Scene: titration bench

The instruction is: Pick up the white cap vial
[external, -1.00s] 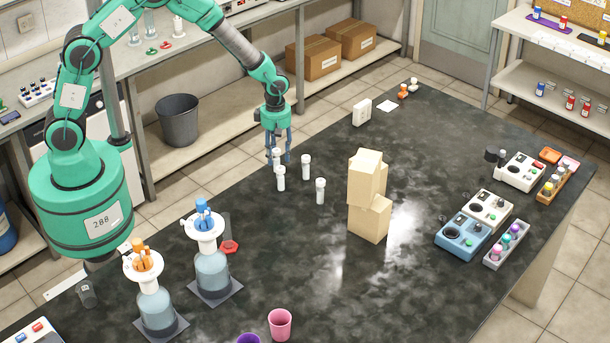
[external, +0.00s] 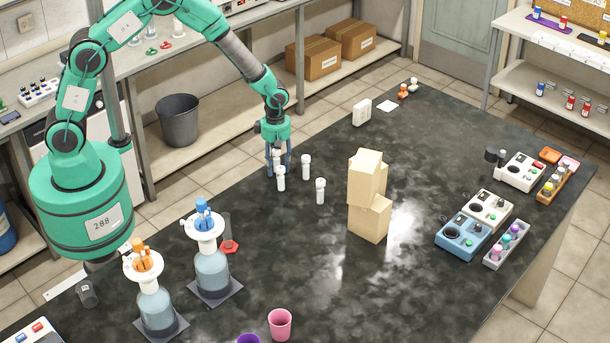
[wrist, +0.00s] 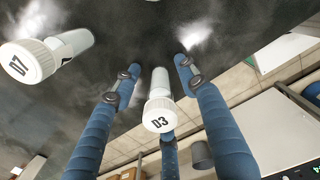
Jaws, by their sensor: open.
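Several white cap vials stand upright on the dark bench. In the wrist view, the vial marked D3 (wrist: 159,112) sits between the blue fingers of my gripper (wrist: 158,75). Gaps show between it and the side fingers; contact with the third finger below it is unclear. A vial marked D7 (wrist: 38,58) is at the upper left. In the external view, my open gripper (external: 279,170) points down around the rearmost vial (external: 277,156), which it partly hides. Other vials stand in front (external: 281,180), to the right (external: 306,168) and farther right (external: 320,191).
Stacked wooden blocks (external: 366,207) stand to the right of the vials. Two flasks with white collars, one on the left (external: 155,306) and one nearer the vials (external: 211,270), stand at front left. A pink cup (external: 280,324) is at the front. Bench space around the blocks is clear.

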